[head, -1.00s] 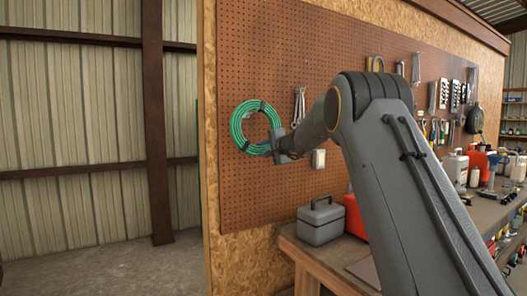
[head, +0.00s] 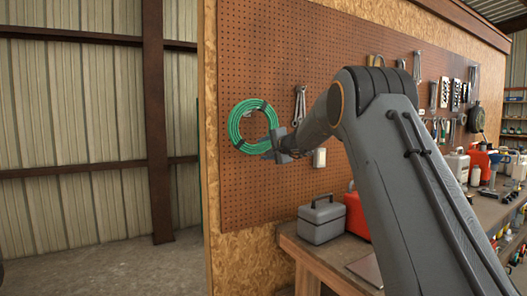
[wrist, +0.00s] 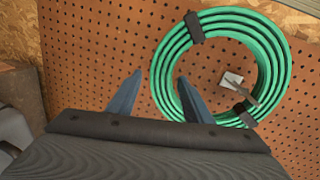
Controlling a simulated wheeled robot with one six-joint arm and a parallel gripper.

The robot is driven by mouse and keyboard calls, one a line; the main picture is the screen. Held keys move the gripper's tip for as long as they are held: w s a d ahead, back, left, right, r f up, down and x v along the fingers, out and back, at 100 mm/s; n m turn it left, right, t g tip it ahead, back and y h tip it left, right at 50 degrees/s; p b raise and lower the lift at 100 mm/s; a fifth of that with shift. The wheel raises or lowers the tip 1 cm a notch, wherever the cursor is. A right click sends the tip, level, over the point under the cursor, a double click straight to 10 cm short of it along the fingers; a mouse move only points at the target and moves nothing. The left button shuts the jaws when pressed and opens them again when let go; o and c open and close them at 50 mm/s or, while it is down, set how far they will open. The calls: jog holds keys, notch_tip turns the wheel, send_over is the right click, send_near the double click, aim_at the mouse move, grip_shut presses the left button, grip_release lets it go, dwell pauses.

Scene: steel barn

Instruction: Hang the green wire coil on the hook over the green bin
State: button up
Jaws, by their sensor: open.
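The green wire coil (head: 236,127) is a ring with dark ties, up against the brown pegboard. In the wrist view the coil (wrist: 277,70) encircles a small pale hook plate (wrist: 232,79) with a prong reaching toward the coil's inner edge. Whether the coil's weight rests on the prong is not clear. My gripper (head: 268,150) is at the coil's lower right edge. In the wrist view its two blue fingers (wrist: 160,76) are spread apart, one outside the ring and one overlapping its near band. I cannot make out a green bin.
A grey toolbox (head: 321,221) and a red container (head: 357,216) stand on the workbench (head: 302,252) below right. Wrenches (head: 300,104) hang right of the coil, with a pale box (head: 319,158) lower down. The floor (head: 110,268) at left is clear.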

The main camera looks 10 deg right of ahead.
jog(key=b+v, duration=0.3)
jog(key=v, duration=0.4)
jog(key=s+a+f+n+g, duration=0.3)
jog(key=s+a+f+g, duration=0.1)
jog(key=s+f, duration=0.8)
jog(key=s+a+f+n+g, duration=0.4)
jog(key=s+f+g, duration=0.1)
jog(key=s+f, duration=0.7)
jog(key=s+d+f+n+g+h, duration=0.1)
jog(key=s+f, duration=0.3)
jog(key=s, duration=0.5)
jog(key=s+d+f+n+g+h, duration=0.1)
jog(key=s+f, duration=0.4)
jog(key=s, duration=0.5)
jog(key=s+d+f+n+g+h, duration=0.2)
jog(key=s+f+n+g, duration=0.1)
jog(key=s, duration=0.7)
jog(key=shift+f+n+g+h, duration=0.3)
jog(key=shift+f+n+h, duration=0.15)
jog(key=shift+f, duration=0.35)
